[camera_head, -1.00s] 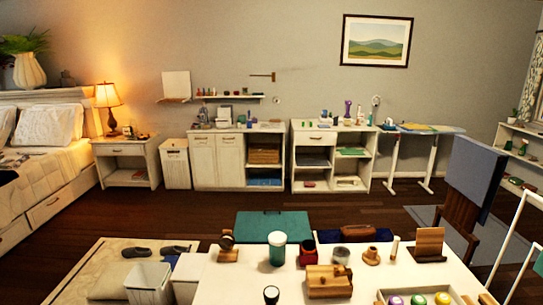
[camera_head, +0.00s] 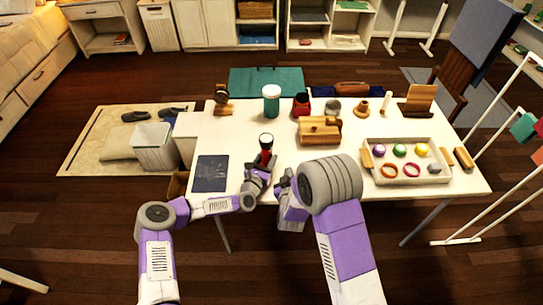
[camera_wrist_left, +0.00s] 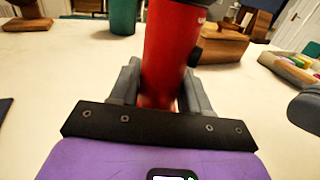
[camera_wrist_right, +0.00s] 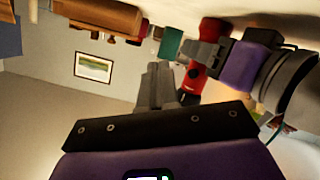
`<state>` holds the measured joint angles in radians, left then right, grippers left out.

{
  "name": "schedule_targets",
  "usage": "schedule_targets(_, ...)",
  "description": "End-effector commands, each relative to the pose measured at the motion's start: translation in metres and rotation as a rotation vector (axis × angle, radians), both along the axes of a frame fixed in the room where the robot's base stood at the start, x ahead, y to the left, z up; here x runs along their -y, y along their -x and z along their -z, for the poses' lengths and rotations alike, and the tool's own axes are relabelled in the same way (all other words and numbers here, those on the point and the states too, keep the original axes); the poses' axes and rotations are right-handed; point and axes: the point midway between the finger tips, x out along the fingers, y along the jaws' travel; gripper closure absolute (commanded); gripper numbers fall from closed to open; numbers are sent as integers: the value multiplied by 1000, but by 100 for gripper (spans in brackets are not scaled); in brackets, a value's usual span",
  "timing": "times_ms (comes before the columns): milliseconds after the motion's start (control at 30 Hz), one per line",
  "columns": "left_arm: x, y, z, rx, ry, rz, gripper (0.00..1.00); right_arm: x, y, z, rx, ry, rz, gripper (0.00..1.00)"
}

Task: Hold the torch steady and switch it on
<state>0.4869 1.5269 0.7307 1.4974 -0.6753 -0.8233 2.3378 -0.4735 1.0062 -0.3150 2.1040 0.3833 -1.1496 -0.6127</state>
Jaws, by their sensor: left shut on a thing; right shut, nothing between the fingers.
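The torch (camera_head: 266,155) has a red body and a dark head with a pale lens end, and stands about upright above the front of the white table. My left gripper (camera_head: 262,168) is shut around its red body. The red body fills the space between the fingers in the left wrist view (camera_wrist_left: 170,50). In the right wrist view the torch (camera_wrist_right: 196,80) shows beyond my right fingertips, with a small dark spot on its side. My right gripper (camera_wrist_right: 160,85) is shut and empty, apart from the torch. In the head view it is just right of the left gripper, partly behind my right arm.
A wooden box (camera_head: 319,130), a teal jar (camera_head: 271,103) and small items stand along the table's far side. A tray (camera_head: 408,178) with coloured balls and rings lies at the right. A dark flat pad (camera_head: 211,173) lies at the left. Bare tabletop surrounds the torch.

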Motion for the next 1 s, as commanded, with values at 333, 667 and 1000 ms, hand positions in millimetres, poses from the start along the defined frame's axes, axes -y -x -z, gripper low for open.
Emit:
schedule_targets(333,0,0,-1,1,0,0,92,-29,-34,0,1,-1,1,100)
schedule_targets(667,0,0,-1,1,0,0,92,-37,-43,0,0,0,0,100)
schedule_targets(1000,0,0,-1,1,0,0,92,-36,-43,0,0,0,0,100)
